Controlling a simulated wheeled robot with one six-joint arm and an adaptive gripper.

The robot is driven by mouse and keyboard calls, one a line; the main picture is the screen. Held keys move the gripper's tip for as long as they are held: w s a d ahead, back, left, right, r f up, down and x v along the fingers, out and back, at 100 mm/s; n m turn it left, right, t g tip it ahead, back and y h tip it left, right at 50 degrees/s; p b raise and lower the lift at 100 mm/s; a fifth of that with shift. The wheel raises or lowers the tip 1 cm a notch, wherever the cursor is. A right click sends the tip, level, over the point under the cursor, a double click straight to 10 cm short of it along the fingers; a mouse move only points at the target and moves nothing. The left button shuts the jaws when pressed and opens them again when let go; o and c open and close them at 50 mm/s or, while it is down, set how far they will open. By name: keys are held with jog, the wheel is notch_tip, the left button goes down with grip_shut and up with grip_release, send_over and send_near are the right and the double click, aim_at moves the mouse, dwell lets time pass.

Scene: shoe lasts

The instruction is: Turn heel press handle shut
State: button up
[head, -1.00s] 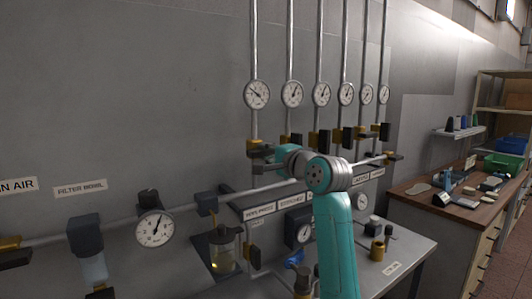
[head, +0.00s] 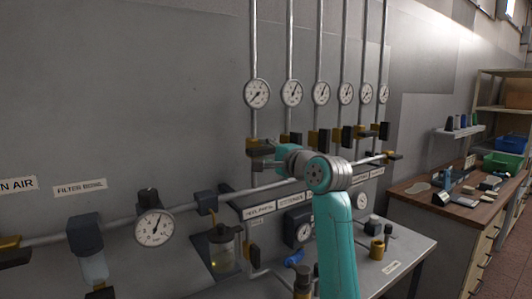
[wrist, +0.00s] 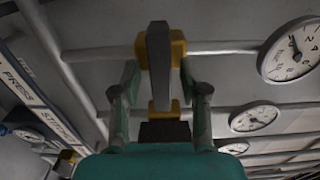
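The heel press valve is on the leftmost vertical pipe, with a gold body (head: 254,143) under its gauge (head: 257,93). In the wrist view, its flat grey handle (wrist: 159,60) lies crosswise to the pipe, over the yellow body (wrist: 178,50). My gripper (wrist: 158,80) is open, with one finger on each side of the handle and gaps showing between fingers and handle. In the head view, my wrist partly covers the valve area and the fingertips are hard to make out. The gauge needle points to the lower left in the head view.
Neighbouring pipes carry similar dark-handled valves (head: 297,139) and gauges (head: 292,93) close to the right. A horizontal pipe (head: 180,209) runs below, with a filter bowl (head: 222,250) and label strips. A grey bench (head: 415,243) and a wooden worktop (head: 440,200) stand lower right.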

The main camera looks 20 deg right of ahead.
jog(key=v, duration=1.2)
jog(key=shift+f, duration=0.1)
